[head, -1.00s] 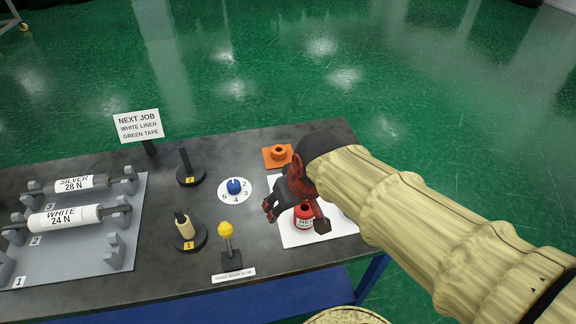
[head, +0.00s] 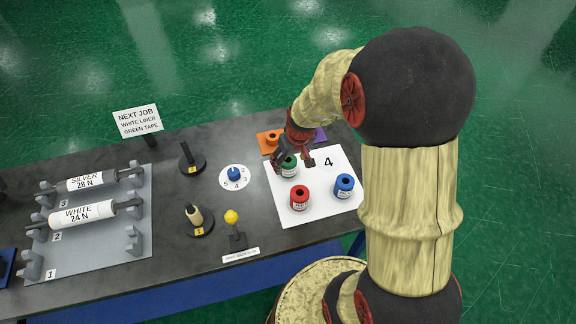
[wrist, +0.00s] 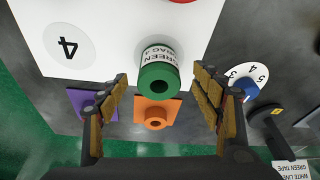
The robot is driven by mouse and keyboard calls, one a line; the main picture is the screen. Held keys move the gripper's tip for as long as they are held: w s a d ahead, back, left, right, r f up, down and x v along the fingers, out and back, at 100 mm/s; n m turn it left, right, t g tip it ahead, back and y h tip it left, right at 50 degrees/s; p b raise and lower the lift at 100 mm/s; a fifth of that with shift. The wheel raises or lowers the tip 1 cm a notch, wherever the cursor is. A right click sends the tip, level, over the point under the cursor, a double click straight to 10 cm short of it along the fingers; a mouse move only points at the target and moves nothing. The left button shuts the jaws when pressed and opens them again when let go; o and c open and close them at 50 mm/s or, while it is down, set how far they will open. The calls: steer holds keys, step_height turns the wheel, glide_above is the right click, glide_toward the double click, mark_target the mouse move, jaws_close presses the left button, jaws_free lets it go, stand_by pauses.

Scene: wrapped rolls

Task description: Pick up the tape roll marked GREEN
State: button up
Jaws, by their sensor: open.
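The green tape roll (head: 289,168) stands on the white mat (head: 280,206), near its back left corner. In the wrist view the same green roll (wrist: 158,80) shows its open core and a white label reading GREEN. My gripper (head: 293,162) is open and empty, with its fingers to the left and right of this roll. In the wrist view the roll lies between the two padded fingers of my gripper (wrist: 160,77). I cannot tell whether the fingers are down around it or still above it.
A red roll (head: 299,197) and a blue roll (head: 344,185) stand on the same mat. An orange piece (wrist: 155,113) and a purple piece (wrist: 92,103) are close to the green roll. A dial (head: 234,175) and black posts stand to the left.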

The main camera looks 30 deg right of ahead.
mark_target(288, 164)
steer(key=b+x, duration=0.1)
steer(key=x, duration=0.3)
steer(key=shift+w+d+f, duration=0.1)
steer(key=shift+w+f, duration=0.2)
steer(key=shift+c, duration=0.5)
steer(key=c, duration=1.3)
steer(key=shift+r, duration=0.1)
